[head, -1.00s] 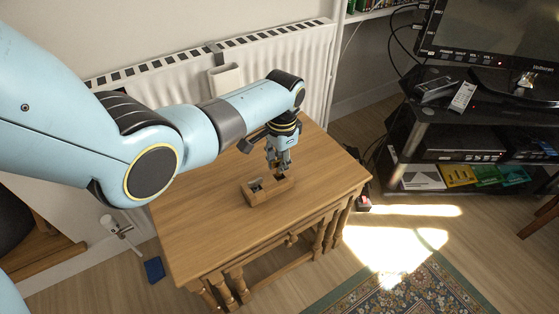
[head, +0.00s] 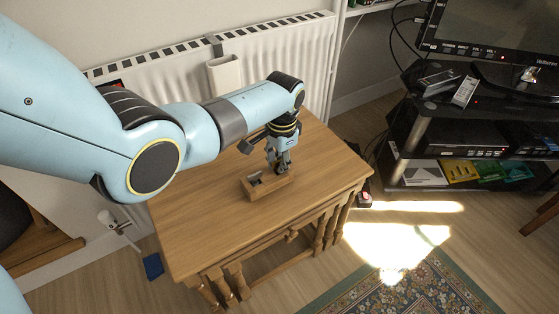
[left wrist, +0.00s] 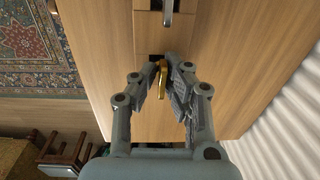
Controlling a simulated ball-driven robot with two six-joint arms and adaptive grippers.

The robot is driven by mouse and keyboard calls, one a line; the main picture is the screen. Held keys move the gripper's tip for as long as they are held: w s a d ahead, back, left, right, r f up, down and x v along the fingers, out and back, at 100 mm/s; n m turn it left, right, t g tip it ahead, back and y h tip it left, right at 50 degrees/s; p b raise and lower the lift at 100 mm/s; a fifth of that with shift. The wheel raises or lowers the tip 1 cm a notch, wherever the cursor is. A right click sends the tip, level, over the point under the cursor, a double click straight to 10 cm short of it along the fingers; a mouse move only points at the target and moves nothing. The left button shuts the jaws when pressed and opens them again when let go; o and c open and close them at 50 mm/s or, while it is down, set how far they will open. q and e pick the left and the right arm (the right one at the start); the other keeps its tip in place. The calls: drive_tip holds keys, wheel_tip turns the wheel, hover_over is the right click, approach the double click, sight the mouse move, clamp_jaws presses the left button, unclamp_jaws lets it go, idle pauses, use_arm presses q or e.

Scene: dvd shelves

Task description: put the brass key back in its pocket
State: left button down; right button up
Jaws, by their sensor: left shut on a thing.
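My left gripper (head: 281,170) points down over the block's right end. In the left wrist view its fingers (left wrist: 162,82) are closed about the brass key (left wrist: 160,76), a thin golden strip. The key's upper end is at a dark pocket opening in the block; whether it is inside I cannot tell. Another pocket holds a grey metal thing (left wrist: 168,12). In the head view the key is hidden by the fingers. My right gripper is not in view.
The table top (head: 205,235) is clear around the block. A white radiator (head: 300,65) stands close behind the table. A black TV stand (head: 430,135) is at the right, with a patterned rug (head: 400,295) on the floor.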

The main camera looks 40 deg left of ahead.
use_arm(q)
drive_tip(key=shift+f, duration=0.4)
drive_tip(key=c, duration=1.3)
unclamp_jaws()
drive_tip(key=shift+c, duration=0.2)
wheel_tip(320, 180, up, 12)
drive_tip(key=shift+d, duration=0.3)
drive_tip(key=shift+s, duration=0.1)
